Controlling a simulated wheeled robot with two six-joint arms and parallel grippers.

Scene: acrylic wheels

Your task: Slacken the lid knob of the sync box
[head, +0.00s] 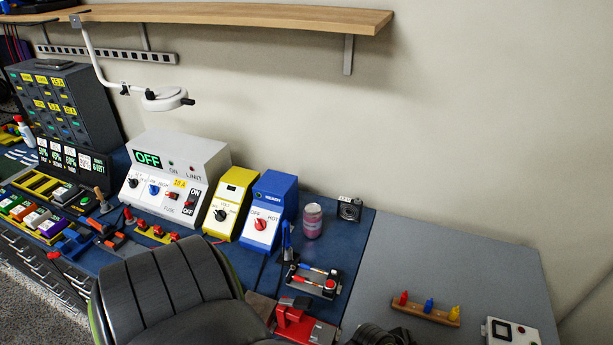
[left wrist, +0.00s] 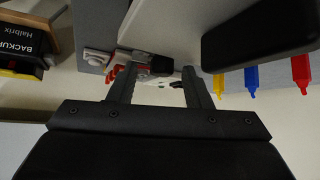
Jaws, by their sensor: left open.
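No label reading sync box is legible, and I cannot tell which thing it is. A white box with a dark window and a red part (head: 512,332) is cut off at the lower right edge of the head view. My left gripper (left wrist: 160,80) is open in the left wrist view, its two dark fingers apart. Beyond the fingertips are a red part (left wrist: 115,73), a black block (left wrist: 161,65) and a pale surface; I see nothing held. A lid knob cannot be made out. My right gripper is not in view.
A wooden rack with red, blue and yellow bottles (head: 427,309) stands on the grey bench (head: 455,260). Bottles also show in the left wrist view (left wrist: 252,77). A blue box (head: 270,205), a pink jar (head: 312,222) and a red vise-like tool (head: 300,322) stand left. The grey bench's back is clear.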

